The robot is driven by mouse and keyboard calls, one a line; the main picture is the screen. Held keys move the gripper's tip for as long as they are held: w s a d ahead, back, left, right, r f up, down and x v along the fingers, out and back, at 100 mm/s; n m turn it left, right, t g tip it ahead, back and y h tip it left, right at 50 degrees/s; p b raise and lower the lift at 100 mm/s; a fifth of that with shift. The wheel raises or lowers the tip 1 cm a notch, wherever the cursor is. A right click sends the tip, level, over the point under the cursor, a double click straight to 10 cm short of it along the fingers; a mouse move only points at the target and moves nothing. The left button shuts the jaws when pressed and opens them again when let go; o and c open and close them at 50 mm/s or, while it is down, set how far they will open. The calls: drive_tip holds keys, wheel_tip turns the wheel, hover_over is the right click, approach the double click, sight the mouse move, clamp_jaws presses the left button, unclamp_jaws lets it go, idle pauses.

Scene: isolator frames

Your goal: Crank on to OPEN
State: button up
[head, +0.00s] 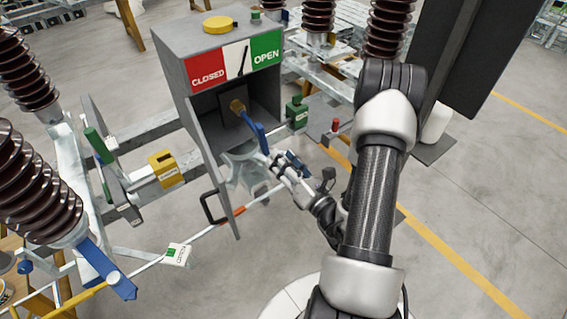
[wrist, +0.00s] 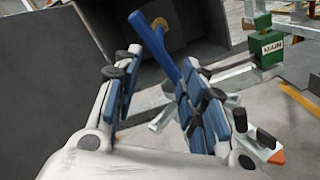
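The crank (head: 256,133) is a blue bar on a brass-coloured hub, inside the open front of a grey cabinet (head: 211,155). It slants down and right from the hub. In the wrist view the crank (wrist: 158,48) runs down toward my right finger, where its lower end is hidden. The cabinet's top plate has red CLOSED (head: 207,76) at left and green OPEN (head: 266,55) at right. A black pointer (head: 243,58) slants over the white field between them. My gripper (head: 284,166) is at the crank's lower end. In the wrist view its blue-padded fingers (wrist: 158,103) stand apart, with a clear gap.
A green MAIN tag (head: 297,113) is right of the cabinet. A yellow lock (head: 164,168) and brown insulators (head: 36,195) are at the left. Open floor (head: 490,190) lies to the right.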

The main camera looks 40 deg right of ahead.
sight(265, 143)
drive_tip(key=w+n, duration=0.9)
drive_tip(key=w, duration=0.2)
drive_tip(key=shift+s, duration=0.1)
drive_tip(key=shift+c, duration=0.5)
clamp_jaws()
drive_tip(key=shift+r, duration=0.1)
idle(1.3)
